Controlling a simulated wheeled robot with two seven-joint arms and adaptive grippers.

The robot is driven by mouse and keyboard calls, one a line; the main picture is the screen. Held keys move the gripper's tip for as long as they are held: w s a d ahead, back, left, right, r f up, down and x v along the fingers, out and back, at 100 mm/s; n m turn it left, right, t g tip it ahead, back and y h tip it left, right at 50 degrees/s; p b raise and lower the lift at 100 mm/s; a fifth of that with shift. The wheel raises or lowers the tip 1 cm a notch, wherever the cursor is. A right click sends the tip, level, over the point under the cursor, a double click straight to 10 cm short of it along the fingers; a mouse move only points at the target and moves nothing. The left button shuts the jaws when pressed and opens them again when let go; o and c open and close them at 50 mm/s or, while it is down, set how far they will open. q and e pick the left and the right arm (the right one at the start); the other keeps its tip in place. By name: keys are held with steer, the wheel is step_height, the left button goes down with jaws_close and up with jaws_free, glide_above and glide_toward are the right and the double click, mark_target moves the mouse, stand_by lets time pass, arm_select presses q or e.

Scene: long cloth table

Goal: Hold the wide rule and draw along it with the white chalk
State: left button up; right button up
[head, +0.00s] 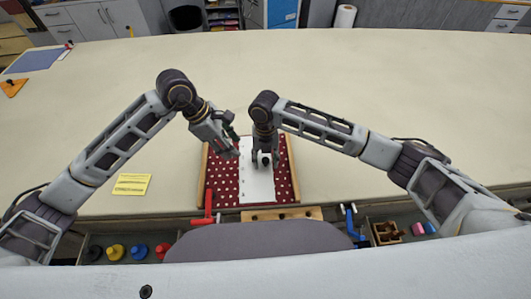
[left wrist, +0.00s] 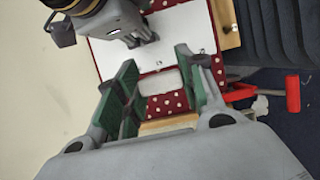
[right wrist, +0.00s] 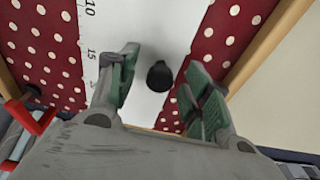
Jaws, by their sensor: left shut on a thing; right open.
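The wide white rule (head: 256,188), with printed marks and numbers, lies on a red polka-dot cloth (head: 223,180) in a wooden frame. A dark round knob (right wrist: 160,76) stands on the rule. My right gripper (head: 264,163) is open over the rule; in the right wrist view its fingers (right wrist: 158,92) stand on either side of the knob. My left gripper (head: 234,146) is above the cloth's upper left part. In the left wrist view its fingers (left wrist: 160,88) are shut on a pale white piece (left wrist: 172,80), apparently the white chalk, partly hidden by the fingers.
A red clamp (head: 208,205) is at the frame's lower left and a blue one (head: 350,222) is to the right. A wooden strip with holes (head: 280,214) is at the front. A yellow note (head: 131,184) lies left. The table (head: 400,90) behind is clear.

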steer(key=shift+f, duration=0.35)
jaws_close()
stand_by(1.2)
